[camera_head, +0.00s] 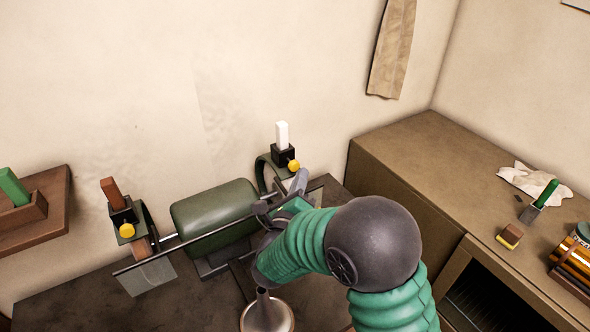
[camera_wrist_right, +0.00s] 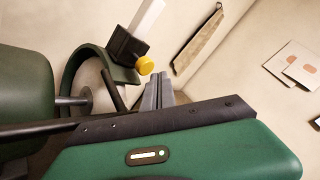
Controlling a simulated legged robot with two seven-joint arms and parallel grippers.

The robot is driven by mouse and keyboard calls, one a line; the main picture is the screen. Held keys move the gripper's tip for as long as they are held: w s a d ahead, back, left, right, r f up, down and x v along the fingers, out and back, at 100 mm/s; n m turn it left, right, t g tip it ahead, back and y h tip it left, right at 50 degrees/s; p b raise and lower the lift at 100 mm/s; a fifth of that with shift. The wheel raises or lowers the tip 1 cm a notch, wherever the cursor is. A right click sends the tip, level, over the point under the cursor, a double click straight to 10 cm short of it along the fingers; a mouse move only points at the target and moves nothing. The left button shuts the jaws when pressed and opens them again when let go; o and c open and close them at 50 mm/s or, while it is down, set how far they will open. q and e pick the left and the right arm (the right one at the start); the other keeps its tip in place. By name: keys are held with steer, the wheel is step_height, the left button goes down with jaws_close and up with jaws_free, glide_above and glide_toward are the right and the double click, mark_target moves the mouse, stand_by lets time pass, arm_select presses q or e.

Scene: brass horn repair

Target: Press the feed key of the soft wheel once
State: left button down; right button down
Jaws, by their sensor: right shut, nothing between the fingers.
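The buffing machine has a green motor body (camera_head: 215,215) between two hooded wheel ends. At the right end, a yellow key (camera_head: 294,165) sits on a black holder (camera_head: 284,155) with an upright white bar (camera_head: 282,134), above a curved green hood. My right gripper (camera_head: 300,181) is shut and empty, its tips just below this key, apparently close to it. In the wrist view the fingers (camera_wrist_right: 158,92) point up just right of the yellow key (camera_wrist_right: 146,65); contact cannot be told. The left end has another yellow key (camera_head: 127,230) and a brown bar (camera_head: 111,193). My arm hides the right wheel.
A metal funnel-shaped piece (camera_head: 267,315) stands in front of the machine. A clear plate (camera_head: 147,275) hangs at the left end. A wooden shelf (camera_head: 60,207) is at left. The brown cabinet (camera_head: 420,150) at right carries a cloth (camera_head: 530,181) and small tools.

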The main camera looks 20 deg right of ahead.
steer(key=shift+s, duration=0.1)
steer(key=s, duration=0.1)
steer(key=s+b, duration=0.1)
steer(key=s, duration=0.3)
steer(key=shift+d+b, duration=0.35)
steer(key=shift+b, duration=0.05)
stand_by(0.7)
